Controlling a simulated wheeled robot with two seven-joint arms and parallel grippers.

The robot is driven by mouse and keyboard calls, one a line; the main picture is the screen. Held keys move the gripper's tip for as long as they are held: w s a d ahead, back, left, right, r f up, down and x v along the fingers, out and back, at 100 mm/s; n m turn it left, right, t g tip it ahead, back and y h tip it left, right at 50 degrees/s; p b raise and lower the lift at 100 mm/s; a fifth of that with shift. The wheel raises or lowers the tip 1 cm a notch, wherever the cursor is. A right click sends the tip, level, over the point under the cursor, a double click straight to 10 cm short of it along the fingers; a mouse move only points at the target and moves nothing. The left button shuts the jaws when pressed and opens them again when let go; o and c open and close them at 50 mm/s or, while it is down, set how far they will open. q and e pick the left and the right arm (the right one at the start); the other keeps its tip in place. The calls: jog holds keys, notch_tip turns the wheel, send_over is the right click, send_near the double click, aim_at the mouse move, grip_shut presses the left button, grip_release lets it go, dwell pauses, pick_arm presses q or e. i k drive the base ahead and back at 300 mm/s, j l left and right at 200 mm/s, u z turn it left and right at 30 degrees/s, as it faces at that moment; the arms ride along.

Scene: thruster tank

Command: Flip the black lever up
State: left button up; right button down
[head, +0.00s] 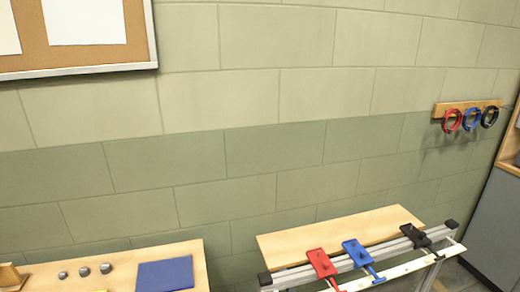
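The black lever (415,236) is on a grey metal rail at the right end of a row of three. Its small black plate lies along the rail, and a short black part reaches toward the front white strip. The blue lever (357,252) is to its left and the red lever (321,263) is farther left. Their stems also point toward the front edge. Neither of my grippers is in view, and nothing touches the levers.
A wooden board (340,232) lies behind the rail. At lower left, a wooden table (120,262) holds a blue mat (165,274) and several small knobs. Coloured rings (470,120) hang on the wall, and a grey cabinet (495,225) stands at right.

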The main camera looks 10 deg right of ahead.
aim_at(439, 258)
jog(key=z, duration=1.75)
